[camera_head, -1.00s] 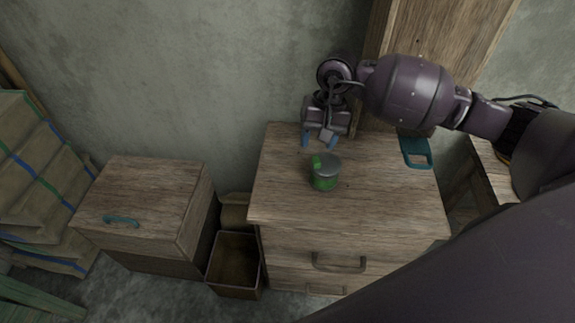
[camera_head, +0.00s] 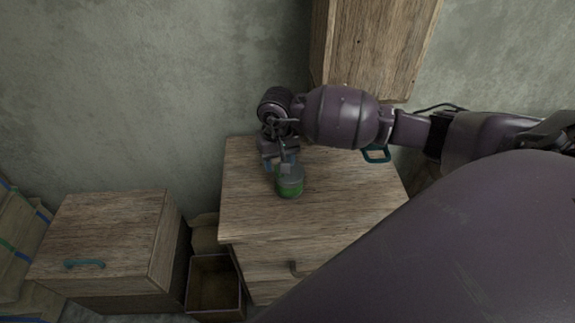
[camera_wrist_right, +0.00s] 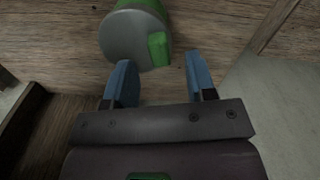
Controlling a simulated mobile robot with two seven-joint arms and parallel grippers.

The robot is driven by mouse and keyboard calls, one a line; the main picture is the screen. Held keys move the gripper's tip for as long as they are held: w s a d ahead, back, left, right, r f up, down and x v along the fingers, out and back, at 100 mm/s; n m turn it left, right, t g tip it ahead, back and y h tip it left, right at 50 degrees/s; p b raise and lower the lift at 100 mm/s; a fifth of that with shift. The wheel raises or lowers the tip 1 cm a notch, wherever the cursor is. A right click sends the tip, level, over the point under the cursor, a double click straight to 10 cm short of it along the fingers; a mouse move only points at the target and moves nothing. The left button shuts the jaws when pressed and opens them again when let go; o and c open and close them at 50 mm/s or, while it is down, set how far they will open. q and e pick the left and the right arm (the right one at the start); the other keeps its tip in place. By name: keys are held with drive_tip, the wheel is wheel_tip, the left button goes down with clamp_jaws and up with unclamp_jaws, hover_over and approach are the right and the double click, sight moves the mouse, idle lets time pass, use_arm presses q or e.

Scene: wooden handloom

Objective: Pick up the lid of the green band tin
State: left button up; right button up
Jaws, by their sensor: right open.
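The green band tin (camera_head: 289,188) stands upright on the wooden cabinet top. Its grey lid (camera_head: 291,173) is on it. In the right wrist view the round lid (camera_wrist_right: 128,42) shows at the top with a green tab (camera_wrist_right: 158,49) on its edge, and the green band (camera_wrist_right: 150,6) shows behind. My right gripper (camera_head: 279,163) is at the tin's far side, partly hiding the lid. In the wrist view its blue fingers (camera_wrist_right: 160,60) are apart and empty, with the tab lying just beyond and between their tips. Contact cannot be told. My left gripper is not in view.
A teal handle (camera_head: 376,154) lies at the cabinet top's right, partly behind my arm. A lower wooden chest (camera_head: 110,225) and an open bin (camera_head: 215,285) stand at left. A tall wooden piece (camera_head: 370,45) is behind. The cabinet top (camera_head: 250,215) is clear in front of the tin.

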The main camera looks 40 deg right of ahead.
drive_tip(key=shift+f, duration=1.1)
clamp_jaws()
drive_tip(key=shift+r, duration=0.1)
